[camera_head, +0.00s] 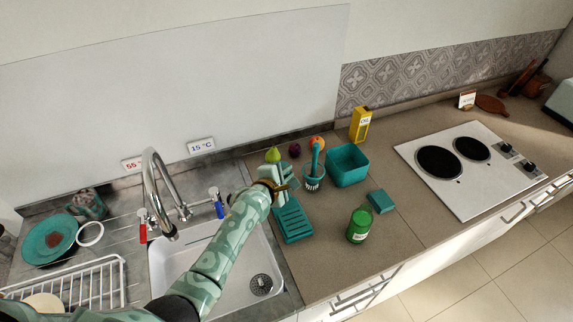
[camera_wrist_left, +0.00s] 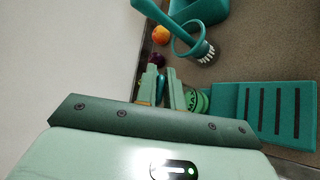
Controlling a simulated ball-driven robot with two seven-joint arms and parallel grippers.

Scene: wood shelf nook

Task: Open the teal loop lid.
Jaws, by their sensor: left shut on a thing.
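My left gripper (camera_head: 281,187) is above the counter beside the sink, and its two fingers show in the left wrist view (camera_wrist_left: 164,88). It is shut on what appears to be the teal loop lid, mostly hidden by the fingers. A round green part (camera_wrist_left: 201,101) with a dark pattern shows just beside the fingers. I cannot tell whether it belongs to the lid or to what lies under it. I cannot tell whether the lid is raised. My right gripper is not in view.
A teal slotted rack (camera_head: 292,222) lies close to the gripper. A teal brush (camera_head: 315,160), a teal bin (camera_head: 347,166) and a green bottle (camera_head: 359,225) stand to the right. The tap (camera_head: 160,190) rises left of my forearm. Bare counter lies before the hob (camera_head: 470,165).

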